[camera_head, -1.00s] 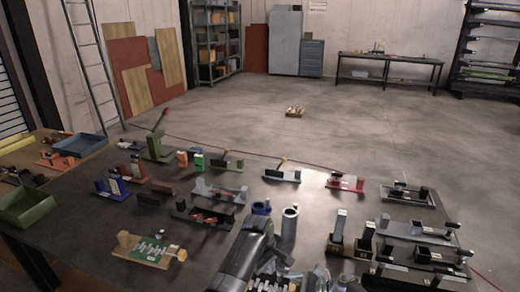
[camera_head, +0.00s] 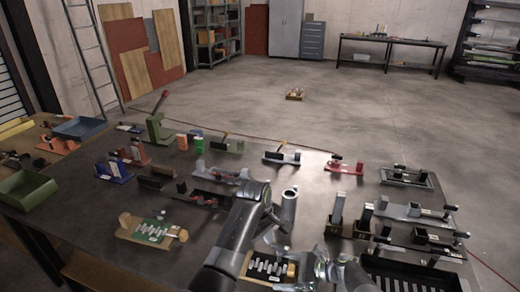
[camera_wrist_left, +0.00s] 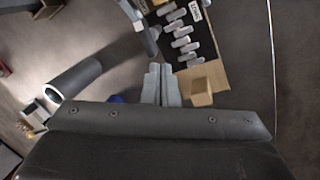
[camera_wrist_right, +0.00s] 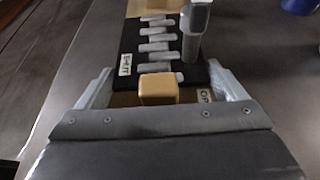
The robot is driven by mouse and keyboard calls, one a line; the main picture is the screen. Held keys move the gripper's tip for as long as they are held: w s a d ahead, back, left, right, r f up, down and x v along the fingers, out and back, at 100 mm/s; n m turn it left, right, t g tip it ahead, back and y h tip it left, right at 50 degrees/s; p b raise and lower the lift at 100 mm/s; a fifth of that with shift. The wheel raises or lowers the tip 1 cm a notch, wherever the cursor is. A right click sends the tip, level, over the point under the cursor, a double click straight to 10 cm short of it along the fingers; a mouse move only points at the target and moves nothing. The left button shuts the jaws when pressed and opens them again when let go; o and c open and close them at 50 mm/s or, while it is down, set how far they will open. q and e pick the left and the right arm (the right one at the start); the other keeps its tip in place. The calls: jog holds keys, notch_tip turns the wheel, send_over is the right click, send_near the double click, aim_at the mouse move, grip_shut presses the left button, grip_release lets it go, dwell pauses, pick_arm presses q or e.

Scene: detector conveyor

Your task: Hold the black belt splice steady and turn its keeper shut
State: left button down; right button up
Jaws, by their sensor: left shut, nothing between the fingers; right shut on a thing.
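The black belt splice (camera_head: 268,268) lies on a wooden board with a row of pale metal lacing pieces. It also shows in the right wrist view (camera_wrist_right: 158,48), with a SHUT label on its left side and an OPEN label on its right. A grey upright piece (camera_wrist_right: 195,45), probably the keeper, stands at the OPEN side. My right gripper (camera_wrist_right: 160,92) is shut across the near end of the board, around its yellow block (camera_wrist_right: 158,90). My left gripper (camera_wrist_left: 162,88) is shut and empty over the other end, beside a wooden block (camera_wrist_left: 201,92).
A green splice board (camera_head: 152,231) lies to the left. A black slotted tray (camera_head: 415,275) is at the lower right. Several small fixtures crowd the table's back and right side.

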aim_at(280, 254)
pick_arm(q)
jog(key=shift+r, duration=0.45)
jog(key=shift+s+d+f, duration=0.3)
jog(key=shift+s+f, duration=0.15)
jog(key=shift+f, duration=0.55)
jog(key=shift+s+d+f, duration=0.35)
jog(key=shift+s+f, duration=0.1)
jog(key=shift+f, duration=0.55)
jog(key=shift+s+d+f, duration=0.3)
jog(key=shift+s+f, duration=0.15)
jog(key=shift+f, duration=0.55)
jog(key=shift+w+d, duration=0.2)
jog(key=shift+w, duration=0.35)
jog(key=shift+w+a, duration=0.35)
jog(key=shift+a, duration=0.1)
jog(key=shift+w+a, duration=0.3)
jog(key=shift+w, duration=0.1)
jog(key=shift+w, duration=0.2)
